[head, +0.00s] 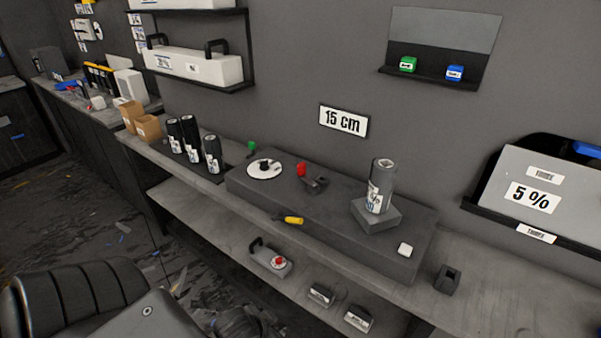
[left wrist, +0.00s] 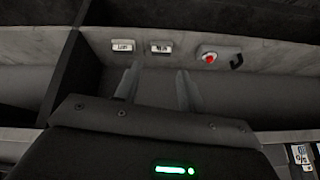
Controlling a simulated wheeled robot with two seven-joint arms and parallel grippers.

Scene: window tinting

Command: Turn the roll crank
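A dark grey roll (head: 380,186) with a white label stands upright on a small square block (head: 375,215) on the long grey bench unit (head: 330,225). A small dark bracket (head: 316,184) sits on the unit beside a red knob (head: 301,169); I cannot tell whether these form the crank. A white disc (head: 264,168) lies at the unit's left end. In the left wrist view my left gripper (left wrist: 158,72) has its two fingers apart with nothing between them. It faces the lower shelf (left wrist: 225,85). I cannot make it out surely in the head view. My right gripper is not in view.
Several dark rolls (head: 212,154) stand at left. On the lower shelf is a handled box with a red button (head: 278,262), also in the left wrist view (left wrist: 209,57). A black seat-like shape (head: 75,290) fills the lower left.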

